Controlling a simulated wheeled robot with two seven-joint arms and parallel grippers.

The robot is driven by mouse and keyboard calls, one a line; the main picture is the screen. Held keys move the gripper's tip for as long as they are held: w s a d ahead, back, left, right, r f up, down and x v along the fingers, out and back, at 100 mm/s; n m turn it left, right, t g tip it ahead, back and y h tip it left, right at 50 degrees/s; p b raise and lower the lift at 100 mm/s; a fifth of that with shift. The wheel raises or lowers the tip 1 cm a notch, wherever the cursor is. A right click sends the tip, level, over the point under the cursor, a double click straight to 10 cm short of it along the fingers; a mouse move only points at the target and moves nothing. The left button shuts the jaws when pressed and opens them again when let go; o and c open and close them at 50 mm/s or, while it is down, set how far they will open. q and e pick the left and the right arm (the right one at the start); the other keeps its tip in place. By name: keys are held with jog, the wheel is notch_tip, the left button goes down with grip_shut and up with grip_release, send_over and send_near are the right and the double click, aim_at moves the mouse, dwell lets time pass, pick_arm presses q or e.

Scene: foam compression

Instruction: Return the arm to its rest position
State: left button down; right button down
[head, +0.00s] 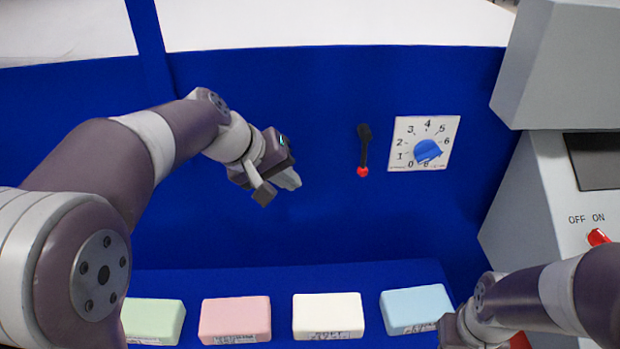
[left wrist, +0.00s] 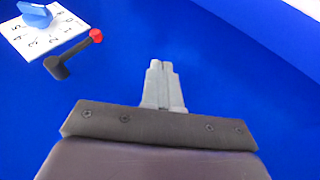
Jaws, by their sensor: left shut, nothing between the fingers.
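My left arm comes in from the left in the head view. Its gripper (head: 278,188) hangs in front of the blue panel, to the left of a black lever, and touches nothing. In the left wrist view the fingers (left wrist: 160,84) are together with nothing between them. My right arm shows at the lower right of the head view; its fingers are hidden or out of frame.
The black lever (head: 364,148) with a red tip points down. Right of it is a white dial plate (head: 402,160) with a blue knob (head: 428,152). Green (head: 155,318), pink (head: 235,318), white (head: 328,312) and light blue (head: 416,306) blocks line the front. A grey machine (head: 545,215) stands right.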

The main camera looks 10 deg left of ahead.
pick_arm(q)
jog(key=s+a+f+g+y, duration=0.1)
jog(key=s+a+f+y, duration=0.1)
jog(key=s+a+f, duration=0.3)
jog(key=s+a+f+g+y, duration=0.1)
jog(key=s+a+f+y, duration=0.1)
jog(key=f, duration=0.4)
jog(key=s+d+f+m+g+y, duration=0.1)
jog(key=s+f+m, duration=0.3)
jog(key=s+f, duration=0.5)
jog(key=shift+s+g, duration=0.7)
jog(key=shift+s, duration=0.1)
